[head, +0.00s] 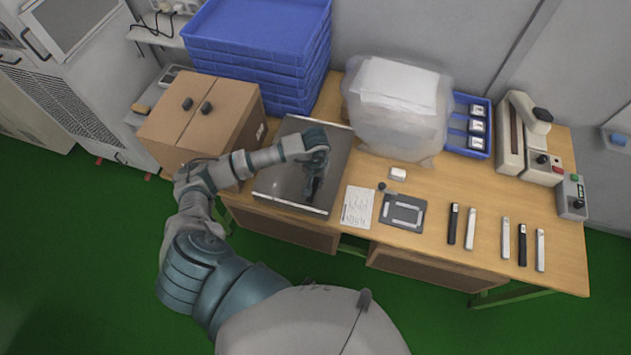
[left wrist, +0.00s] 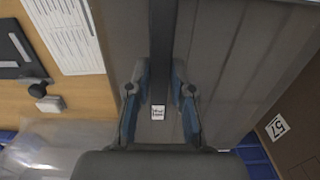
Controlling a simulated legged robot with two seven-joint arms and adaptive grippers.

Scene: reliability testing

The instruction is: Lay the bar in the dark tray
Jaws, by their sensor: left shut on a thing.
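My left gripper (head: 313,188) is over the dark tray (head: 275,183), which lies on the table beside the cardboard box. In the left wrist view its fingers (left wrist: 160,75) are shut on a dark, narrow bar (left wrist: 163,35), with a small white label (left wrist: 158,112) near its end. The bar lies lengthwise in line with the view, above the ridged grey tray floor (left wrist: 215,70). I cannot tell whether the bar touches the tray. The arm and hand hide part of the tray in the head view. My right gripper is not in view.
Several black and white bars (head: 470,228) lie at the table's right. A paper sheet (head: 357,206), a dark plate (head: 402,213) and a white block (head: 398,174) are right of the tray. The cardboard box (head: 190,130), blue crates (head: 260,50) and a plastic-wrapped bundle (head: 398,110) stand behind.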

